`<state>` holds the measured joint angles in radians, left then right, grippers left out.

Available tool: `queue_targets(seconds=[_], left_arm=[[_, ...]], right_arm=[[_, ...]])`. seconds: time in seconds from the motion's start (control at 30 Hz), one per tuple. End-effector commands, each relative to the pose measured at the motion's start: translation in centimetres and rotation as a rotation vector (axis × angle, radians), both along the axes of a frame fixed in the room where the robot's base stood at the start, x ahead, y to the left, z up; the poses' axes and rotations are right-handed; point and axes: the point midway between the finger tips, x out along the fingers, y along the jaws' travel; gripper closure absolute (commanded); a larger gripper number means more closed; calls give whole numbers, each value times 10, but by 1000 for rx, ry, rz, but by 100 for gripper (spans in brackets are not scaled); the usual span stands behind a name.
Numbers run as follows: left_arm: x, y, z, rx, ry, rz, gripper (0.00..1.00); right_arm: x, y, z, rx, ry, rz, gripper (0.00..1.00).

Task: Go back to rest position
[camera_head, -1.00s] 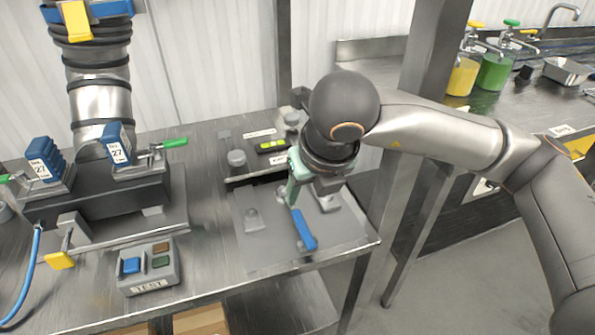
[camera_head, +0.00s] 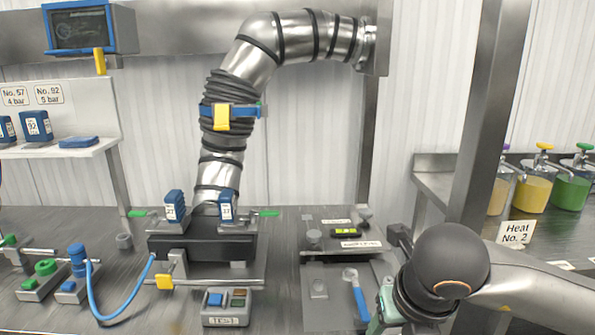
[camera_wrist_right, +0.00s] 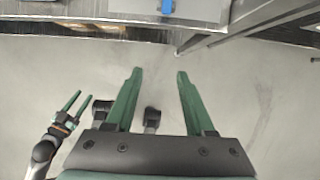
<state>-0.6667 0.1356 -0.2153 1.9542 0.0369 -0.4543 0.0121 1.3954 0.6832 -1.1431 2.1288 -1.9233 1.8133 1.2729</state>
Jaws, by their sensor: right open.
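My right gripper (camera_wrist_right: 160,72) is open and empty in the right wrist view, its two green fingers well apart over the grey floor, in front of the table's edge. In the head view the dark wrist of my right arm is at lower right, and its fingers are mostly hidden or cut off. My left gripper (camera_wrist_right: 82,95) shows at the left of the right wrist view, its two slim green fingers apart with nothing between them. It is out of the head view.
A blue-handled tool (camera_head: 359,300) lies on the grey mat (camera_head: 330,308) beside my right wrist. A clamp fixture (camera_head: 205,248) under a steel duct (camera_head: 260,45), a TEST button box (camera_head: 228,308) and a blue hose (camera_head: 125,308) are on the table. A steel post (camera_head: 487,120) stands at right.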

Motion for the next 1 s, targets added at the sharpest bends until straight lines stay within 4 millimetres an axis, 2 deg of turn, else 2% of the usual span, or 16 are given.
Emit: queue_targets(seconds=[0.13, 0.3, 0.43, 0.5, 0.57, 0.67, 0.77, 0.8, 0.9, 0.97, 1.0], left_arm=[[1, 0, 7, 0, -2, 0, 50], [8, 1, 18, 1, -19, 2, 50], [10, 2, 27, 2, -26, 4, 50], [10, 3, 30, 3, -26, 6, 50], [9, 4, 33, 4, -26, 6, 50], [7, 5, 38, 5, -25, 9, 50], [4, 7, 41, 7, -20, 12, 50], [2, 8, 42, 8, -16, 13, 50], [-2, 10, 44, 11, -8, 17, 50], [-3, 11, 46, 14, -4, 18, 50], [-3, 12, 47, 15, -2, 20, 50]], right_arm=[[-31, 48, -24, 175, 170, 159, 46], [-77, 108, -31, 456, 366, 327, 46], [-115, 154, -13, 769, 520, 425, 46], [-130, 176, 7, 974, 593, 448, 46], [-136, 189, 28, 1159, 644, 444, 46], [-131, 201, 62, 1467, 697, 375, 46], [-109, 198, 88, 1764, 713, 231, 46], [-96, 193, 94, 1874, 708, 152, 46], [-58, 172, 94, 2117, 674, -102, 46], [-35, 154, 83, 2234, 639, -290, 46], [-20, 141, 70, 2297, 611, -428, 46]])
